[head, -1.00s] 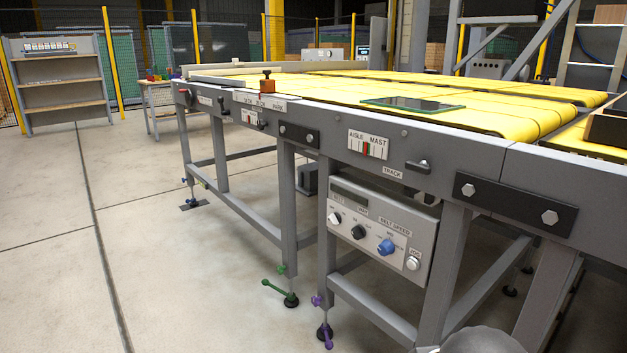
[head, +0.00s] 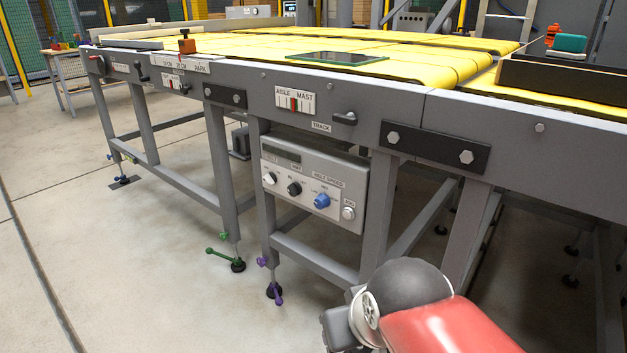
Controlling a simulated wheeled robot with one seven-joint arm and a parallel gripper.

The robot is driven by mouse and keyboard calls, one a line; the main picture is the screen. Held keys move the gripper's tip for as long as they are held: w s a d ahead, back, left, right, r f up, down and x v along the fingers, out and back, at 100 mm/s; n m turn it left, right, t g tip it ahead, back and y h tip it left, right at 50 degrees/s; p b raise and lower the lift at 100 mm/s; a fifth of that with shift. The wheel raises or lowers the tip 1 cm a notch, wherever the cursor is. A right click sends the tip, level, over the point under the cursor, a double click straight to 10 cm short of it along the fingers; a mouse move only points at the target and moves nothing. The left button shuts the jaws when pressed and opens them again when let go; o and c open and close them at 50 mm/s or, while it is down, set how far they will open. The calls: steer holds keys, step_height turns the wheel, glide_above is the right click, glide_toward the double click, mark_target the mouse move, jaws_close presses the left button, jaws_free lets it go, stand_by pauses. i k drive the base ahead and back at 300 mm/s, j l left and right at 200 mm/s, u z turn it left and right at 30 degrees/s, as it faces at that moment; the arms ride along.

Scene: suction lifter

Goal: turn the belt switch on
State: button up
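The grey control box (head: 314,185) hangs under the conveyor's side rail. It carries a white knob (head: 270,179) at the left under a label that seems to read BELT, a black knob (head: 294,188), a blue knob (head: 321,200) under BELT SPEED, and a white JOG button (head: 348,213). The exact setting of the white knob is too small to read. My arm shows at the bottom right, in front of and below the box, apart from it. My gripper's fingers do not show.
The conveyor's grey side rail (head: 350,95) runs above the box, with a black bolted plate (head: 434,148) to the right. A grey leg (head: 468,235) stands right of the box. A green foot lever (head: 222,254) and a purple one (head: 277,293) stick out below. Floor at the left is clear.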

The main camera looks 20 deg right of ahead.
mark_target(269, 178)
steer(key=i+l+z, duration=0.15)
steer(key=i+z, duration=0.25)
steer(key=i, duration=0.6)
